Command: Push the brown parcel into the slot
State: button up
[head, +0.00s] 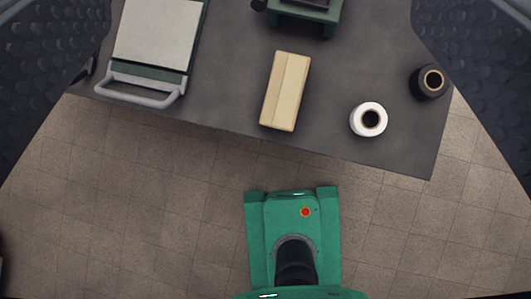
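The brown parcel (285,91) is a light tan oblong box with a seam along its length. It lies on the dark grey table, slightly tilted in the picture, near the table's front edge. My gripper (261,32) shows as two dark, textured fingers at the upper left and upper right. They are wide apart with nothing between them that they touch. The slot cannot be made out for certain. A green stand (306,13) with a dark top is cut off by the top edge, beyond the parcel.
A green-framed device (155,38) with a pale flat top and grey handle stands left of the parcel. A white roll (368,119) and a black roll (430,82) stand to its right. The table's front edge slants below them, with tiled floor (150,200) beyond. My green base is below.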

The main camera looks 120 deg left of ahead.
jog(key=w+f+m+g+b, duration=0.1)
jog(key=w+f+g, duration=0.15)
jog(key=f, duration=0.65)
jog(key=w+f+g, duration=0.1)
jog(key=f+g, duration=0.2)
jog(key=f, duration=0.6)
jog(key=m+g+b, duration=0.1)
jog(key=g, duration=0.4)
send_over(283, 97)
jog(key=s, duration=0.3)
notch_tip(283, 97, down, 12)
jog(key=shift+t, duration=0.25)
jog(key=f+b, duration=0.1)
jog(key=f, duration=0.8)
jog(key=a+f+b, duration=0.1)
jog(key=f, duration=0.4)
jog(key=shift+b, duration=0.3)
jog(key=c, duration=1.3)
jog(key=shift+w, duration=0.1)
jog(key=shift+w+d+p, duration=0.25)
jog(key=shift+w+p, duration=0.25)
jog(key=shift+w, duration=0.2)
jog(key=shift+w+d+p, duration=0.25)
jog(key=shift+w+p, duration=0.2)
jog(key=shift+w, duration=0.25)
